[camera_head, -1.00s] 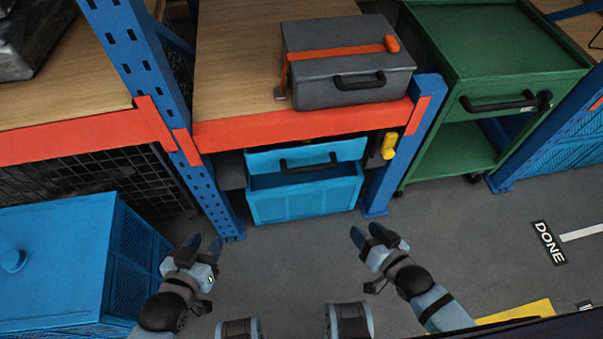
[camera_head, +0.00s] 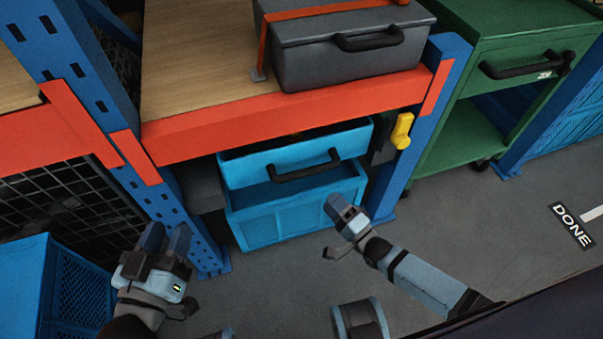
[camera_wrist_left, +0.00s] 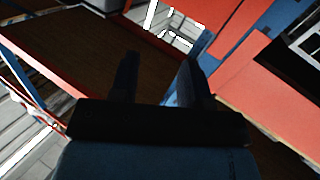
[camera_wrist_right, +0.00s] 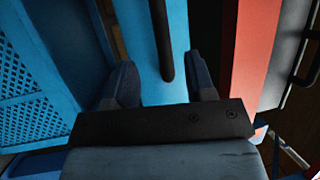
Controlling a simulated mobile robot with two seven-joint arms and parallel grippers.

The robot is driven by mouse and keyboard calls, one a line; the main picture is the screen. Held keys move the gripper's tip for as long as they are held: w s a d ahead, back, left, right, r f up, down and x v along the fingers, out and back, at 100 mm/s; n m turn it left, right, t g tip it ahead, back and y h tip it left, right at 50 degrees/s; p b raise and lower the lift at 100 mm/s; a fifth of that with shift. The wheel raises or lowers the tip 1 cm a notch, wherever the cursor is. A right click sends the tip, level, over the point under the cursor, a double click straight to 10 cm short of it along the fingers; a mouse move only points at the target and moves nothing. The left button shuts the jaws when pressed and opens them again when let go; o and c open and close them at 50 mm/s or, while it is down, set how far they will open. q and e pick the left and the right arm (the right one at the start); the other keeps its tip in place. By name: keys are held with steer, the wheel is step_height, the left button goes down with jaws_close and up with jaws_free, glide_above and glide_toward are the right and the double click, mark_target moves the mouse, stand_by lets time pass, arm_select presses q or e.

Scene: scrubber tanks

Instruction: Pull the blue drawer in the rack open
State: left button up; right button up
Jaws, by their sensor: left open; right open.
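The blue drawer (camera_head: 255,167) sits in the rack under the orange beam, with a black bar handle (camera_head: 308,168) on its front. A narrow dark gap shows behind the drawer front's top edge. My right gripper (camera_head: 340,207) is open and empty, below and right of the handle, apart from it. In the right wrist view the handle (camera_wrist_right: 162,40) runs between the directions of the two open fingers (camera_wrist_right: 160,88), ahead of them against the blue front. My left gripper (camera_head: 166,236) is open and empty, low at the left near the rack's blue post.
A blue crate-like box (camera_head: 295,208) is below the drawer. A yellow piece (camera_head: 402,130) is on the right post (camera_head: 425,125). A grey case (camera_head: 350,50) rests on the shelf. A green cart (camera_head: 465,140) stands right; a blue bin (camera_head: 70,295) stands left.

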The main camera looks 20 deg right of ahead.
mark_target(304, 173)
steer(key=b+x, duration=0.2)
steer(key=x, duration=0.9)
steer(key=shift+w+a, duration=0.15)
steer(key=shift+w, duration=0.05)
arm_select(q)
steer(key=r+t, duration=0.1)
steer(key=r, duration=0.1)
steer(key=d+r+t+h, duration=0.1)
steer(key=r, duration=0.1)
steer(key=shift+s+d+r+h, duration=0.15)
steer(key=shift+d+h, duration=0.05)
steer(key=shift+h, duration=0.1)
arm_select(e)
steer(key=shift+w, duration=0.15)
jaws_close()
